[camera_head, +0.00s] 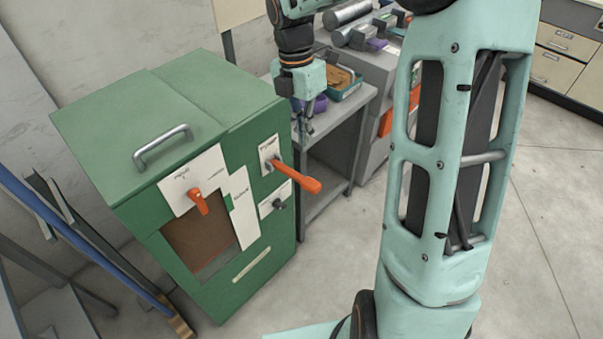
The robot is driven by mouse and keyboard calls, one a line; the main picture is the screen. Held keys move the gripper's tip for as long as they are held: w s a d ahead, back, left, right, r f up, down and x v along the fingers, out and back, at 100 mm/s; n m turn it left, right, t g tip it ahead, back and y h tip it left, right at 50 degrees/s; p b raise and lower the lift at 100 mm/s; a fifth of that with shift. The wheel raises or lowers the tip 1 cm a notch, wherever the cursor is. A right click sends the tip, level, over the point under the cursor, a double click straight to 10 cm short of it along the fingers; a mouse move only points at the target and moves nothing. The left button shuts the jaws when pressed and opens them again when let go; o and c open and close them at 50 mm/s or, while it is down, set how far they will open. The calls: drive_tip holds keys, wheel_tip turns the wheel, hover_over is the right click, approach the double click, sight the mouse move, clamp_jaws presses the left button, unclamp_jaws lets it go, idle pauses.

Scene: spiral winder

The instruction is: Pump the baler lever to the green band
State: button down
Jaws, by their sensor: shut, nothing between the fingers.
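The baler is a green cabinet (105,185) at the left, with a grey handle on its top. An orange-gripped lever (302,180) sticks out from a white plate on its front right, slanting down to the right. A white strip gauge (243,215) on the front carries a small green patch (228,202); any pointer on it is too small to tell. My gripper (306,132) hangs pointing down, shut and empty, above and apart from the lever, beyond the cabinet's right edge in the picture.
A smaller orange handle (198,202) sits on another white plate, and a black knob (279,204) is below the lever. A grey side table (345,112) with a teal tray (343,80) stands behind my gripper. My arm covers the right middle. Floor at right is clear.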

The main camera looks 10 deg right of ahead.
sight(310, 184)
drive_tip(key=shift+w+a+r, duration=0.15)
drive_tip(key=shift+r, duration=0.25)
drive_tip(key=f, duration=0.4)
drive_tip(key=s+f, duration=0.1)
drive_tip(key=f, duration=0.4)
drive_tip(key=d+f+b, duration=0.1)
drive_tip(key=f, duration=0.4)
drive_tip(key=shift+s+d, duration=0.1)
drive_tip(key=shift+s, duration=0.2)
drive_tip(key=shift+f, duration=0.1)
